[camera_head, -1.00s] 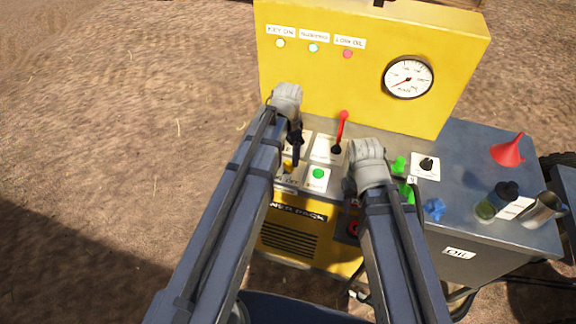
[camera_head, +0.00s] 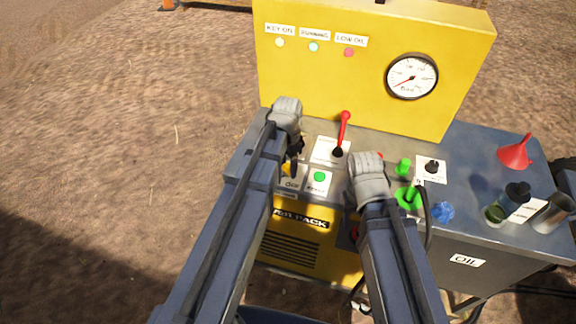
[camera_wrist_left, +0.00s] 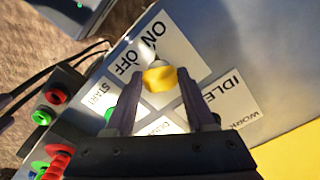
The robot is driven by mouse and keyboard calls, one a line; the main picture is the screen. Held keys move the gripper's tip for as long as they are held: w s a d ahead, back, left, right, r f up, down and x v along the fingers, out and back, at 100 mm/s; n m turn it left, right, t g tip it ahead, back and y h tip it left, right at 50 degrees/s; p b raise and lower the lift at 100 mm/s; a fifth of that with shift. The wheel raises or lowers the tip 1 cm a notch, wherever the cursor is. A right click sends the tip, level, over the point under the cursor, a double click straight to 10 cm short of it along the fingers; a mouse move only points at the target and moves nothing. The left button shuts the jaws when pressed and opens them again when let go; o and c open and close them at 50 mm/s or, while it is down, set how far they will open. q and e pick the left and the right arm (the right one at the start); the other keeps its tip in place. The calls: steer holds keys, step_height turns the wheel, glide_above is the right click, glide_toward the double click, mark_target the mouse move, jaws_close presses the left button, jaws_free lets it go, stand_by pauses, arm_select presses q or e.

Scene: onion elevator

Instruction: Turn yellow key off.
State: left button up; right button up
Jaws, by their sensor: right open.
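The yellow key (camera_wrist_left: 159,78) sits on a white plate lettered ON and OFF (camera_wrist_left: 158,45) in the left wrist view. My left gripper (camera_wrist_left: 160,82) has one finger on each side of the key, and both appear to touch it. In the head view the key (camera_head: 286,168) is partly hidden by my left gripper (camera_head: 295,158), which is low over the panel. My right gripper (camera_head: 352,188) is open over the panel's right part, its fingers mostly hidden by its wrist. The KEY ON lamp (camera_head: 280,42) looks pale yellow.
A red lever (camera_head: 343,132) stands between my grippers. A green button (camera_head: 320,177) is just right of the key. Green valves (camera_head: 408,197), a blue knob (camera_head: 443,211), a red funnel (camera_head: 515,154) and a bottle (camera_head: 495,214) are further right. The yellow gauge panel (camera_head: 330,90) rises behind.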

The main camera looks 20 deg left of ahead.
arm_select(q)
jaws_close()
steer(key=shift+n, duration=0.3)
steer(key=n, duration=1.1)
stand_by(0.4)
steer(key=shift+n, duration=0.3)
steer(key=shift+o, duration=2.3)
jaws_free()
